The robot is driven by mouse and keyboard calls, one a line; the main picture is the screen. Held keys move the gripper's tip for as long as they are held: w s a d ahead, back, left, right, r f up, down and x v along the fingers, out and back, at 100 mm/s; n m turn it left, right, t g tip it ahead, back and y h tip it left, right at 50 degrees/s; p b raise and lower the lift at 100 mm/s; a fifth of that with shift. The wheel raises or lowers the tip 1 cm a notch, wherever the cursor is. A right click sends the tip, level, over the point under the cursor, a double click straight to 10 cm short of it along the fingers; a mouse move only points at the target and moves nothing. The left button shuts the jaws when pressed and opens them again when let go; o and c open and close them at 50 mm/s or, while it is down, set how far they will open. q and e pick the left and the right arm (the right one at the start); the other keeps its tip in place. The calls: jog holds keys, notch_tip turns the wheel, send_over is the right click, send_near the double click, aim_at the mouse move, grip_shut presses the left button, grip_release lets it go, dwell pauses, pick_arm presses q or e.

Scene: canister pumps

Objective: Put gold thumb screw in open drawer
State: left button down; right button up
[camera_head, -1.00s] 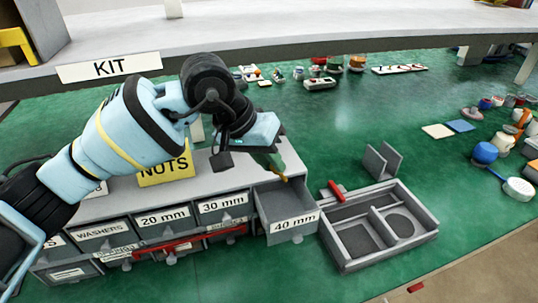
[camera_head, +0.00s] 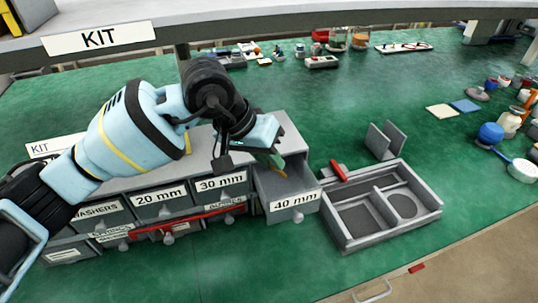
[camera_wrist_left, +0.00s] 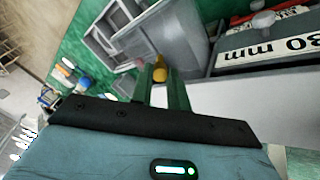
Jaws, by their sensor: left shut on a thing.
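The gold thumb screw (camera_wrist_left: 160,69) is a small yellow-gold piece between the green fingertips of my left gripper in the left wrist view. My left gripper (camera_head: 279,164) is shut on it and points down over the open drawer. The open drawer (camera_head: 293,206) is grey, labelled "40 mm", and pulled out at the right end of the cabinet. It also shows in the left wrist view (camera_wrist_left: 186,45). The gripper hides part of the drawer's inside, and the screw is barely visible in the head view. My right gripper is not in view.
Shut drawers, including "20 mm" (camera_head: 158,195) and "30 mm" (camera_head: 221,184), are left of the open drawer. A red bar (camera_head: 186,222) crosses their fronts. A grey divided tray (camera_head: 385,217) stands just to the right.

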pick_arm(q)
jog(key=c, duration=1.3)
grip_release()
jog(key=shift+r, duration=0.1)
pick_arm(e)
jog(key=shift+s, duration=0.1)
pick_arm(q)
jog(key=v, duration=0.7)
jog(key=shift+a+r+b, duration=0.15)
jog(key=shift+r+b, duration=0.15)
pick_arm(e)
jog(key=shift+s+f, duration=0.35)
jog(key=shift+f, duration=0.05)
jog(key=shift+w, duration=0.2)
